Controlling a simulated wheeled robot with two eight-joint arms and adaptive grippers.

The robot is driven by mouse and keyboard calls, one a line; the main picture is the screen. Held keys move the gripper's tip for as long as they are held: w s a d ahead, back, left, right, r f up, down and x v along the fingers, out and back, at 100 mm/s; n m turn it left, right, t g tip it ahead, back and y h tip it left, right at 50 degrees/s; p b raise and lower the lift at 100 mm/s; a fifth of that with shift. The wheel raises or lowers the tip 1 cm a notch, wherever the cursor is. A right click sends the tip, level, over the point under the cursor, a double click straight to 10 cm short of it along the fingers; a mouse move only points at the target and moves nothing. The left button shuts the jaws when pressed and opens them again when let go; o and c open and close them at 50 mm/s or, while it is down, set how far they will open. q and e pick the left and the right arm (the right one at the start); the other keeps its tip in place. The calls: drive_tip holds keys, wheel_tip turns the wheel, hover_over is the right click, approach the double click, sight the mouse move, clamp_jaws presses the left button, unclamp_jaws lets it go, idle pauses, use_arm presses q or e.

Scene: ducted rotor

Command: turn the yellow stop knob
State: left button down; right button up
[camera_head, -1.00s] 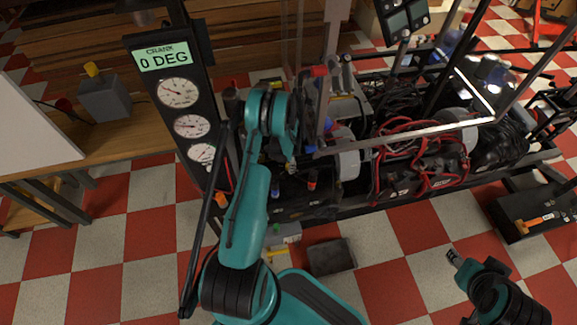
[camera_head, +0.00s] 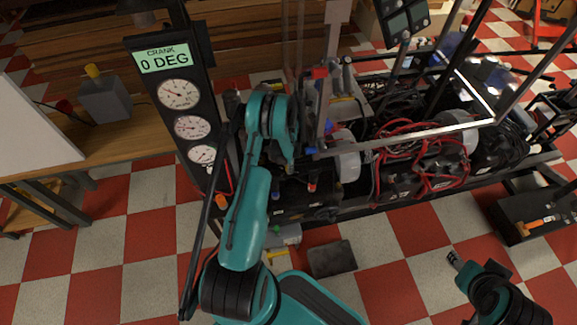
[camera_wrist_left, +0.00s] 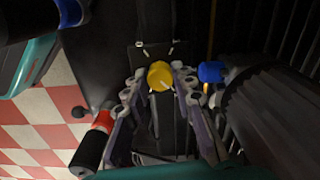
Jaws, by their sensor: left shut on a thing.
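The yellow stop knob (camera_wrist_left: 159,76) shows in the left wrist view, on a dark plate with pale tick marks around it. My left gripper (camera_wrist_left: 160,82) has one finger on each side of the knob and is shut on it. In the head view my left arm reaches over the machine, and the knob cannot be made out there. My right gripper (camera_head: 454,258) is low at the right of the head view, away from the machine, and too small to read.
A blue knob (camera_wrist_left: 211,72) sits close to the right finger, and a red-and-black part (camera_wrist_left: 94,140) lies left of the fingers. A gauge post with a display (camera_head: 164,59) reading "CRANK 0 DEG" stands left of my arm. Metal frame bars and red cables (camera_head: 430,150) are to the right.

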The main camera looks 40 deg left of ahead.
use_arm(q)
drive_tip(key=m, duration=0.5)
drive_tip(key=shift+m, duration=0.4)
drive_tip(key=m, duration=0.5)
drive_tip(key=shift+m, duration=0.3)
drive_tip(key=c, duration=1.3)
unclamp_jaws()
drive_tip(key=shift+o, duration=0.2)
wheel_tip(320, 180, up, 8)
drive_tip(key=shift+f, duration=0.25)
